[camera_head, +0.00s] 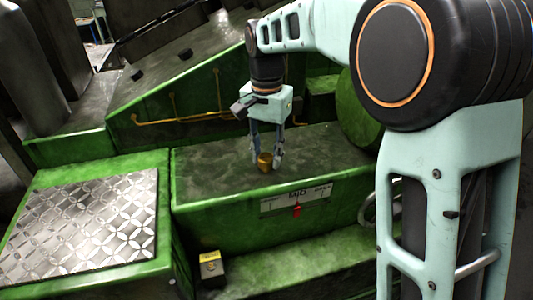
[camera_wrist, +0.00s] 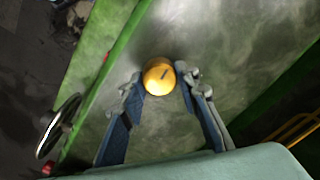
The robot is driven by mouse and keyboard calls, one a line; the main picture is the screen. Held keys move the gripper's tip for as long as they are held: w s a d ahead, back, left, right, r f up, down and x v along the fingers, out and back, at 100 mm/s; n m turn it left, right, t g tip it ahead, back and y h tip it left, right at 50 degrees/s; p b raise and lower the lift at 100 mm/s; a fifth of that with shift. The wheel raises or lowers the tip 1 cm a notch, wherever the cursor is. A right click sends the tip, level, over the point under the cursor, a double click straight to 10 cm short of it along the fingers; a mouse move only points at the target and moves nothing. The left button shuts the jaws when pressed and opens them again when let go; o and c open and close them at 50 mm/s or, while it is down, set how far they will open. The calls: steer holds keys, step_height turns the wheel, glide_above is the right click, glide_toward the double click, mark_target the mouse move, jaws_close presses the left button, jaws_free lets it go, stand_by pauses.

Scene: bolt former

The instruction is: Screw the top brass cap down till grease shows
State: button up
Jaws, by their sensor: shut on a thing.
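A brass cap (camera_head: 265,161) stands upright on the flat grey top of a green machine block (camera_head: 215,170). In the wrist view the round top of the brass cap (camera_wrist: 158,76) shows a short dark mark. My gripper (camera_head: 266,158) points straight down over the cap, with one finger on each side of it. In the wrist view my gripper (camera_wrist: 160,80) has its fingertips against the cap's sides. The gripper is shut on the cap. No grease can be made out around it, and the cap's base is hidden in the wrist view.
A label plate with a red tag (camera_head: 297,210) is on the block's front face. A small box with a yellow top (camera_head: 210,265) sits on the lower green ledge. A patterned metal plate (camera_head: 85,225) lies at the left. A handwheel (camera_wrist: 58,127) shows in the wrist view.

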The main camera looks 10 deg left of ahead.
mark_target(266, 156)
steer(key=o, duration=1.2)
steer(key=shift+c, duration=0.2)
step_height(266, 156, up, 12)
